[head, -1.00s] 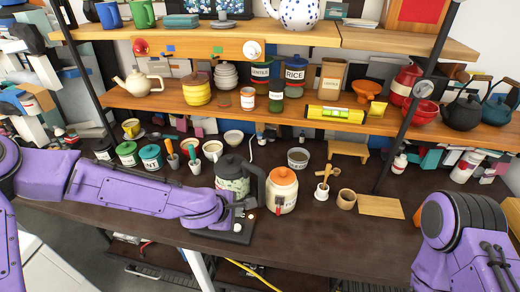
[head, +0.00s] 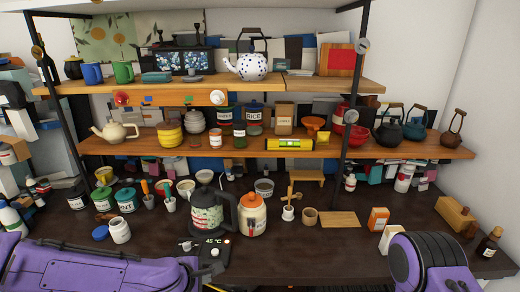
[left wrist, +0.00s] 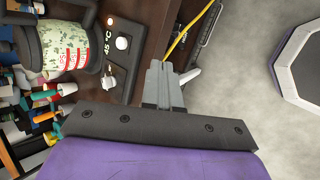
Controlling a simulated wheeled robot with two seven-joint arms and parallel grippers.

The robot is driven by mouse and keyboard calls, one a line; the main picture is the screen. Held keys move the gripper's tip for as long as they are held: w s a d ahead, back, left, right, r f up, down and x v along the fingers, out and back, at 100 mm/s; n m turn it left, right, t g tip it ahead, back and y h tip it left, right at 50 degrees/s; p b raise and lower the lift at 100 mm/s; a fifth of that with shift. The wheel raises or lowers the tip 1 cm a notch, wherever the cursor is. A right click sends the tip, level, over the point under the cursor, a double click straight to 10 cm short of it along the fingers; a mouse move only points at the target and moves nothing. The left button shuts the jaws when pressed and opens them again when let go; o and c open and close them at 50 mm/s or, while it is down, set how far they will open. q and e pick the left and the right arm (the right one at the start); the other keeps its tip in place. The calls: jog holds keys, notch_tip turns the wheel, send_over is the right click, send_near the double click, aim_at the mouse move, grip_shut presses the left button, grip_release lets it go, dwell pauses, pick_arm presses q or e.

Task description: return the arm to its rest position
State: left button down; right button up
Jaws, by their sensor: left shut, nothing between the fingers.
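My left arm (head: 95,270) is purple and lies along the bottom left of the head view, low in front of the table's front edge. Its gripper is hard to make out there, near the bottom of the picture below the kettle base. In the left wrist view my left gripper (left wrist: 158,72) has its grey fingers together with nothing between them. It is apart from the kettle, beside the table edge, with floor beyond. My right arm (head: 432,262) shows as a purple and black link at the bottom right; its gripper is out of view.
The dark table (head: 320,240) stands ahead. Two cluttered shelves (head: 390,150) hang above the table.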

pick_arm(q)
jog(key=s+a+f+m+g+y+b, duration=0.1)
jog(key=s+a+f+m, duration=0.3)
jog(key=s+f, duration=0.5)
jog(key=s+a+f+m+g+y+b, duration=0.1)
jog(key=s+a+f+m+y+b, duration=0.2)
jog(key=s+a+f, duration=0.3)
jog(key=s+a+f+m+g+y+b, duration=0.1)
jog(key=s+a+f+m+y+b, duration=0.1)
jog(key=s+f, duration=1.1)
jog(key=a+m+b, duration=0.1)
jog(key=a+m, duration=0.1)
jog(key=a, duration=0.1)
jog(key=shift+s+a+m+g+b, duration=0.3)
jog(key=shift+s+a+g+b, duration=0.05)
jog(key=shift+g+b, duration=0.05)
pick_arm(e)
notch_tip(320, 180, down, 8)
jog(key=shift+w+a, duration=0.15)
jog(key=shift+w, duration=0.05)
